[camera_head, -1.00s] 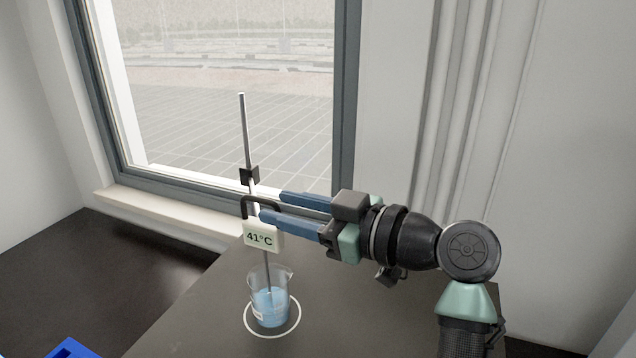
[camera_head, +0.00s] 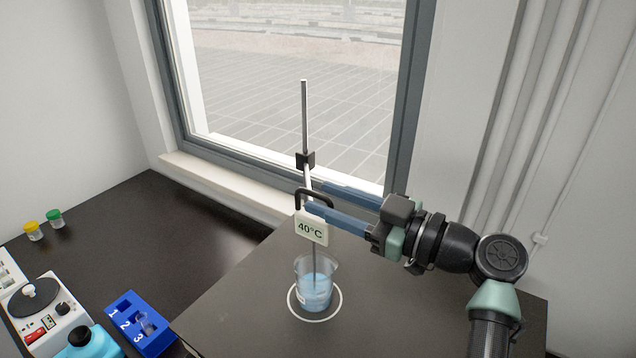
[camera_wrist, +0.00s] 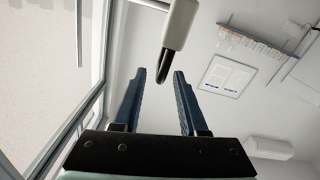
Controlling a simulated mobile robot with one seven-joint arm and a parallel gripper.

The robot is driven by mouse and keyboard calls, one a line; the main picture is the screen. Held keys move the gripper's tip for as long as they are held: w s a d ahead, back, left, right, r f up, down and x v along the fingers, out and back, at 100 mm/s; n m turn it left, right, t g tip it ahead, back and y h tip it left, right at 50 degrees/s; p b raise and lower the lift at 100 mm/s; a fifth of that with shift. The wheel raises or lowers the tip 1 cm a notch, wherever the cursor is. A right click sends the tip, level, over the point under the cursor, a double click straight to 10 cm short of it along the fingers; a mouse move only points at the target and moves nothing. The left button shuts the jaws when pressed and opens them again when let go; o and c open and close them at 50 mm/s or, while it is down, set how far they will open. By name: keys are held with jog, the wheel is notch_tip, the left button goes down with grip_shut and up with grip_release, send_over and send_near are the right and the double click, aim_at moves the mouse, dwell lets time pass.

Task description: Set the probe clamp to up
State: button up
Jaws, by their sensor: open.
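The probe clamp's black block (camera_head: 305,160) sits on an upright metal rod (camera_head: 304,115). Below it are a black handle (camera_head: 299,198) and a white display (camera_head: 311,229) reading 40°C. A thin probe (camera_head: 315,262) hangs from the display into a glass beaker (camera_head: 313,285) of blue liquid. My gripper (camera_head: 314,196) is open, with its blue fingers reaching from the right to the handle. In the wrist view, a dark-tipped bar (camera_wrist: 165,66) of the clamp shows between the open fingertips (camera_wrist: 160,73). Contact with either finger cannot be told.
The beaker stands in a white ring (camera_head: 292,308) on a raised dark surface (camera_head: 420,310). A window (camera_head: 290,60) with a sill is behind the stand. At lower left are a blue numbered rack (camera_head: 125,312), a white device (camera_head: 35,305) and two small capped jars (camera_head: 44,225).

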jog(key=shift+x, duration=1.2)
grip_shut()
dwell(0.6)
